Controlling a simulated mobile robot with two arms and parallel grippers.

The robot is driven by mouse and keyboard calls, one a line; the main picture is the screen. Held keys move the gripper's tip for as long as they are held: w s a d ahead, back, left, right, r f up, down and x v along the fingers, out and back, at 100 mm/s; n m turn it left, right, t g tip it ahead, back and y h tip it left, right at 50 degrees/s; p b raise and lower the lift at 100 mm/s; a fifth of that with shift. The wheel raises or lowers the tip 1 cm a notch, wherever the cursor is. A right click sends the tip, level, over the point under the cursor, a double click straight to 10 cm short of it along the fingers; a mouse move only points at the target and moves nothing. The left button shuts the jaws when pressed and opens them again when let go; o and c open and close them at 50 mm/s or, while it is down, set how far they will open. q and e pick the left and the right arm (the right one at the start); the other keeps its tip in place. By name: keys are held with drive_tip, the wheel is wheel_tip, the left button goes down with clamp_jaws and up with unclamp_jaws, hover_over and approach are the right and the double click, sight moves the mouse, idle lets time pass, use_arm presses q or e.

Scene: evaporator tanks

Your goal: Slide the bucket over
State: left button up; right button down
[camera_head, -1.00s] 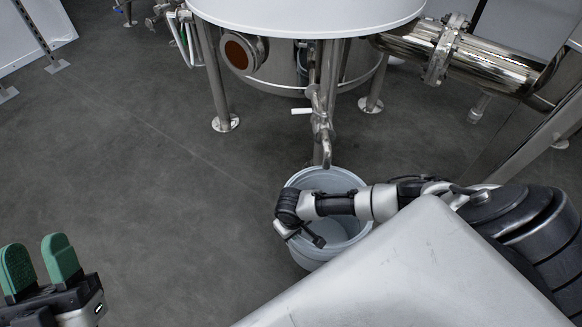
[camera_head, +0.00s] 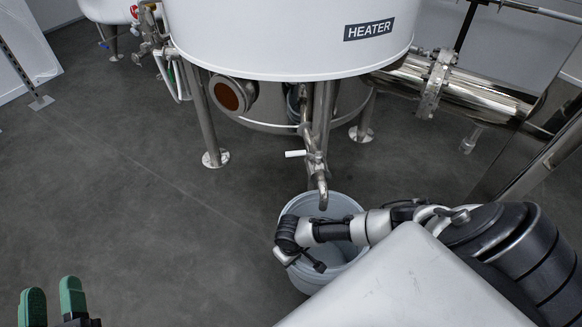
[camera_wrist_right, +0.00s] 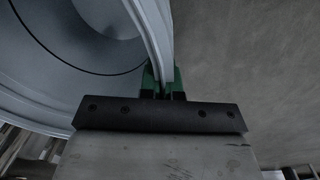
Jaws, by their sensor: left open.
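The light grey, round bucket (camera_head: 338,279) stands on the floor below the tap (camera_head: 320,190) of the white tank marked HEATER. The tap's spout end overlaps the far inner part of the bucket's opening in the head view. My right arm reaches across the bucket, and its gripper is hidden there. In the right wrist view, the green fingers of my right gripper (camera_wrist_right: 163,84) straddle the bucket's wall and look closed on it. The bucket's inside (camera_wrist_right: 70,40) fills the upper left of that view. My left gripper (camera_head: 53,305) is open and empty at the lower left, away from the bucket.
The heater tank (camera_head: 290,40) stands behind the bucket on metal legs (camera_head: 205,125). A shiny pipe (camera_head: 465,95) runs off to the right. A slanted metal post (camera_head: 530,150) stands at the right. The dark floor (camera_head: 140,210) left of the bucket is clear.

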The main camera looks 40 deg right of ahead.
use_arm(q)
drive_tip(key=shift+w+f, duration=0.1)
use_arm(e)
drive_tip(key=shift+w+d, duration=0.1)
drive_tip(key=c, duration=1.3)
unclamp_jaws()
drive_tip(key=shift+o, duration=0.2)
drive_tip(key=shift+r+p, duration=0.3)
drive_tip(key=shift+r, duration=0.2)
drive_tip(key=r+p, duration=0.2)
drive_tip(key=r, duration=0.2)
drive_tip(key=shift+a+r, duration=0.2)
use_arm(q)
drive_tip(key=s+a+f+g+y+p, duration=0.2)
drive_tip(key=s+a+f+g+y, duration=0.2)
drive_tip(key=s+f+g, duration=0.5)
drive_tip(key=shift+s+a+f+n+g+p, duration=0.25)
drive_tip(key=shift+a+f+g+p, duration=0.2)
drive_tip(key=shift+f+g, duration=1.75)
use_arm(e)
drive_tip(key=shift+a+r, duration=0.15)
drive_tip(key=shift+r, duration=2.55)
